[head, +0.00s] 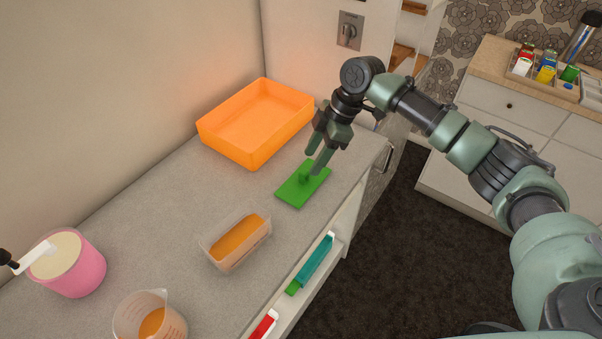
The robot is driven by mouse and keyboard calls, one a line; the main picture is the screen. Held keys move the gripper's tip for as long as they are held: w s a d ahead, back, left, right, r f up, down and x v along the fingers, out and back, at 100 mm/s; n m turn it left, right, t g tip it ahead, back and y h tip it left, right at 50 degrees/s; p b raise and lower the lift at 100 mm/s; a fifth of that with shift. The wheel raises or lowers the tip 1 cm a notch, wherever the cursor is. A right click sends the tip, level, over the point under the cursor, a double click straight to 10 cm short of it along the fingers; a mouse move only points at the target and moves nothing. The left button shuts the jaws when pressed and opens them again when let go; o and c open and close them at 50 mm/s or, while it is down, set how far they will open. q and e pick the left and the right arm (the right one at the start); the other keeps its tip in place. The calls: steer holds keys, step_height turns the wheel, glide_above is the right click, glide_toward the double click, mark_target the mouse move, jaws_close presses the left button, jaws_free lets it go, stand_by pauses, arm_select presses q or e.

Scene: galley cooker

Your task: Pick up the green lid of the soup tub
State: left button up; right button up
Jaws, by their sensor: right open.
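The green lid (297,191) lies flat on the grey counter, with a small raised green knob (306,177) near its upper middle. The clear soup tub (236,243) stands uncovered to the lower left of the lid, with orange soup in it. My right gripper (317,164) is open, pointing down over the lid, with its fingers close to the knob. I cannot tell whether the fingers touch the lid.
An orange tray (256,122) stands behind the lid. A pink tub (68,264) with a white-handled utensil and a clear jug (150,318) are at the lower left. The counter's front edge is close to the lid's right. Below it, an open shelf (302,277) holds coloured items.

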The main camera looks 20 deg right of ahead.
mark_target(304, 171)
steer(key=shift+s+a+f+p, duration=0.2)
steer(key=shift+a+f+p, duration=0.65)
steer(key=shift+f, duration=0.3)
steer(key=x, duration=0.2)
steer(key=shift+w+f, duration=0.3)
steer(key=shift+f, duration=0.05)
steer(key=shift+a+f, duration=0.1)
steer(key=shift+f, duration=0.3)
jaws_close()
arm_select(q)
steer(key=shift+s+r, duration=1.15)
steer(key=shift+s, duration=0.05)
arm_select(e)
steer(key=shift+r, duration=0.1)
